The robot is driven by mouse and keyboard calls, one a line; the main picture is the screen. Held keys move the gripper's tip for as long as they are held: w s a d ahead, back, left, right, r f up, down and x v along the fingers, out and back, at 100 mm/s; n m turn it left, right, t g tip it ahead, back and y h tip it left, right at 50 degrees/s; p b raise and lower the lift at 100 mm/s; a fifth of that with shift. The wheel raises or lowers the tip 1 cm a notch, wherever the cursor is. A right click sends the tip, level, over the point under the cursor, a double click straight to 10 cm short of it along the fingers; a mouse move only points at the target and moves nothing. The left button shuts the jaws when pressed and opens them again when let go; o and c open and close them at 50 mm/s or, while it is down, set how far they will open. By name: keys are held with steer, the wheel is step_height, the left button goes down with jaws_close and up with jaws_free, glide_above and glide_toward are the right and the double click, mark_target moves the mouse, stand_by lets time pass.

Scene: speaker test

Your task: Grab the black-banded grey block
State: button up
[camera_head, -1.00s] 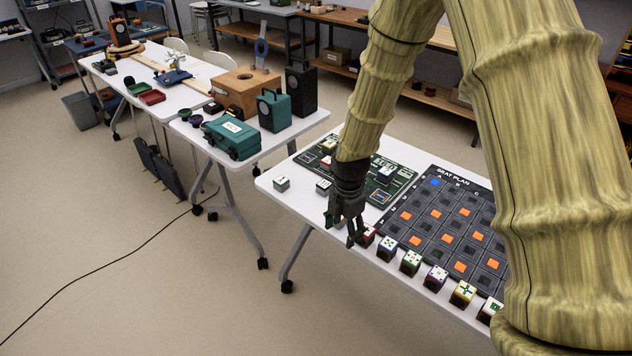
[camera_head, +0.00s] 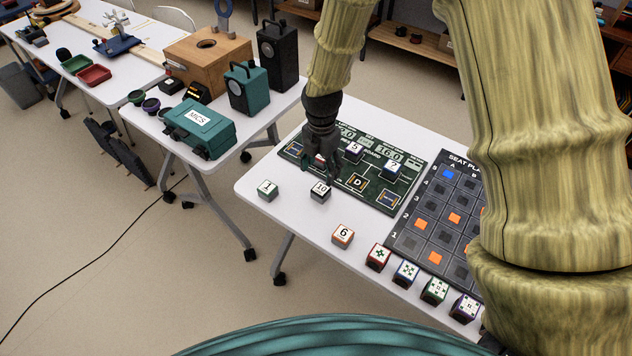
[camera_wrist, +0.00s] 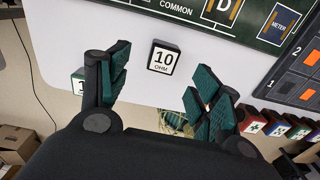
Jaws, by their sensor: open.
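The black-banded block (camera_head: 320,191) sits on the white table just in front of the green board. Its pale top face reads 10, and its sides look black. In the wrist view the block (camera_wrist: 164,57) reads "10 OHM" and lies between and slightly beyond the two fingertips, with clear table around it. My gripper (camera_wrist: 160,76) is open with green-padded fingers spread wide and empty. In the head view my gripper (camera_head: 325,168) hangs pointing down close behind and above the block, partly covering the board. I cannot tell the exact height between them.
A green-banded block (camera_head: 267,190) stands left of it, and an orange-banded block (camera_head: 343,236) to the front right. The green board (camera_head: 402,196) carries more blocks. The dark seat plan (camera_head: 408,241) and several coloured blocks lie to the right.

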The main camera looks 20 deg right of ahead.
mark_target(321, 189)
steer(key=shift+s+a+f, duration=0.15)
steer(key=shift+s+f, duration=0.8)
steer(key=shift+s, duration=0.1)
steer(key=shift+s+p, duration=0.3)
steer(key=w+f, duration=0.2)
steer(key=shift+f, duration=0.3)
steer(key=shift+s+f+p, duration=0.4)
steer(key=shift+f+p, duration=0.3)
steer(key=f, duration=0.2)
steer(key=shift+w+f, duration=0.3)
steer(key=shift+f, duration=0.1)
steer(key=shift+s, duration=0.15)
steer(key=c, duration=1.1)
